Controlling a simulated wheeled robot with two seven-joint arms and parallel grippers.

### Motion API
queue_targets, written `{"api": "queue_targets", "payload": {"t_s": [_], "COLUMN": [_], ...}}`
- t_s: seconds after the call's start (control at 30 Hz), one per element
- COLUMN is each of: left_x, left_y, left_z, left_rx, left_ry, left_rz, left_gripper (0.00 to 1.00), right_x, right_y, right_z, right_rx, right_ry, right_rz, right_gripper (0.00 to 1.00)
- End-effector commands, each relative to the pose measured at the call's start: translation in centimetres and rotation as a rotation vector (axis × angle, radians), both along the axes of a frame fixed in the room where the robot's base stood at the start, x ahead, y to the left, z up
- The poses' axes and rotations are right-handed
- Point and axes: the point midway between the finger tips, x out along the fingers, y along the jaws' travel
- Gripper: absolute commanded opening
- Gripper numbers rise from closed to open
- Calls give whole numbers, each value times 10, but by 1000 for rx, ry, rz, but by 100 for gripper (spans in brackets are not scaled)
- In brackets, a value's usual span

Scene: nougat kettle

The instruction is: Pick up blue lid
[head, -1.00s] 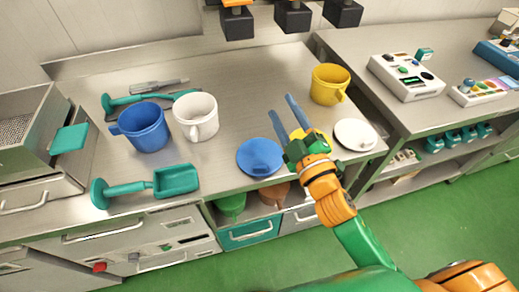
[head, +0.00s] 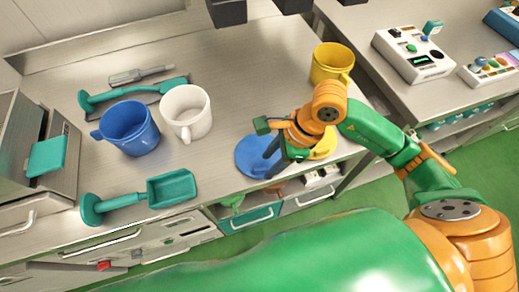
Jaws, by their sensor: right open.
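The blue lid (head: 249,154) lies flat near the front edge of the steel counter, a round disc partly covered on its right by my gripper. My right gripper (head: 273,160) is open, its dark fingers pointing down over the right part of the lid. I cannot tell whether the fingers touch it. No lid is lifted. My left gripper is out of view.
A yellow lid (head: 323,146) lies right of the blue lid, partly behind my gripper. A blue mug (head: 128,128), a white mug (head: 187,112) and a yellow mug (head: 331,62) stand behind. A teal scoop (head: 170,188) lies left. Bare counter (head: 250,85) lies between the mugs.

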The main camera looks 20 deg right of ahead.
Motion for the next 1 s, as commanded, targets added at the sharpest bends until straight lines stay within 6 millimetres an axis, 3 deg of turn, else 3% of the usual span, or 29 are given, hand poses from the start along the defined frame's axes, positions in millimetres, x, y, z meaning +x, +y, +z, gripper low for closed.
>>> {"api": "queue_targets", "payload": {"t_s": [0.03,0.2,0.4,0.6,1.0], "left_x": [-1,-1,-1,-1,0], "left_y": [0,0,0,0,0], "left_z": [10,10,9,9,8], "left_rx": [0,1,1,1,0], "left_ry": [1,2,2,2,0], "left_rz": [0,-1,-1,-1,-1], "left_gripper": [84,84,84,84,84], "right_x": [-2,1,2,2,2], "right_y": [6,14,14,14,14], "right_z": [-3,-28,-30,-30,-28], "right_rx": [4,4,4,4,6], "right_ry": [10,2,0,0,-1], "right_rz": [0,0,-1,-1,-1], "right_gripper": [50,50,50,0,0]}}
